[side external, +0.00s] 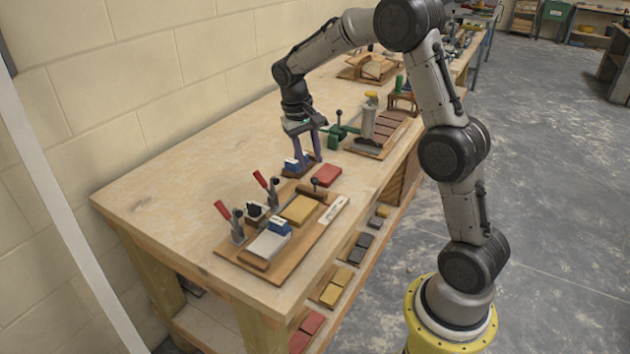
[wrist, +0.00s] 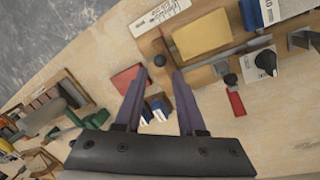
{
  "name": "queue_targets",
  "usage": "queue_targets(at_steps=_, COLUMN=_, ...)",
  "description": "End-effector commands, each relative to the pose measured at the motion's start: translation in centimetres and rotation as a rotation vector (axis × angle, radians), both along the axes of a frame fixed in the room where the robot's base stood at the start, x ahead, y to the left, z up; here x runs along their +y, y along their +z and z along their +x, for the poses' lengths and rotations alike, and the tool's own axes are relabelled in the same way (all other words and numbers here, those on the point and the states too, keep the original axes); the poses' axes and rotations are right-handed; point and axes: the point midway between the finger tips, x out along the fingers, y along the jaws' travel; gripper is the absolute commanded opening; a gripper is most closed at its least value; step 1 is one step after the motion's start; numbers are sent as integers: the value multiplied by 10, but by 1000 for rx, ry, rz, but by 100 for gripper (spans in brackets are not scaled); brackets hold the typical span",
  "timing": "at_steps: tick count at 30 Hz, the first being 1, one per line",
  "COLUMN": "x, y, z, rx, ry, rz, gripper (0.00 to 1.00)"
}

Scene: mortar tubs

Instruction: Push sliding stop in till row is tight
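A wooden fixture board (side external: 227,246) lies on the bench. On it are a yellow block (side external: 299,209), a grey block (side external: 266,244) and a blue piece (side external: 279,227). A black ball knob on a stem (side external: 315,182), apparently the sliding stop's, stands at the board's far end beyond the yellow block. In the wrist view the knob (wrist: 160,60) shows just beyond my fingertips, and a gap shows between stop and yellow block (wrist: 203,33). My gripper (side external: 310,158) is open, fingers pointing down, behind the board and apart from the knob. Nothing is seen held between its fingers (wrist: 158,76).
Two red-handled clamps (side external: 222,210) (side external: 261,181) stand along the board's wall side. A red block (side external: 327,175) lies beside its far end. Blue-and-white pieces (side external: 296,162) sit by my fingers. A green clamp fixture (side external: 338,136) and tile tray (side external: 366,151) stand behind.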

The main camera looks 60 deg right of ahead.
Motion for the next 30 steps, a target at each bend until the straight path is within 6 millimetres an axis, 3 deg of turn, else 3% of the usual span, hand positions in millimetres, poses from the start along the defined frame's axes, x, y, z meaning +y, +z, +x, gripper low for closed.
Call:
queue_targets(at_steps=6, x=-7, y=-42, z=-5, rx=4, ry=0, rz=0, gripper=39)
queue_targets(at_steps=12, x=-11, y=-67, z=-8, rx=2, ry=1, rz=0, gripper=39)
queue_targets(at_steps=25, x=-12, y=-77, z=-8, rx=-1, ry=1, rz=0, gripper=39)
queue_targets(at_steps=26, x=-12, y=-77, z=-8, rx=-1, ry=1, rz=0, gripper=37)
queue_targets(at_steps=30, x=-12, y=-77, z=-8, rx=-1, ry=1, rz=0, gripper=12)
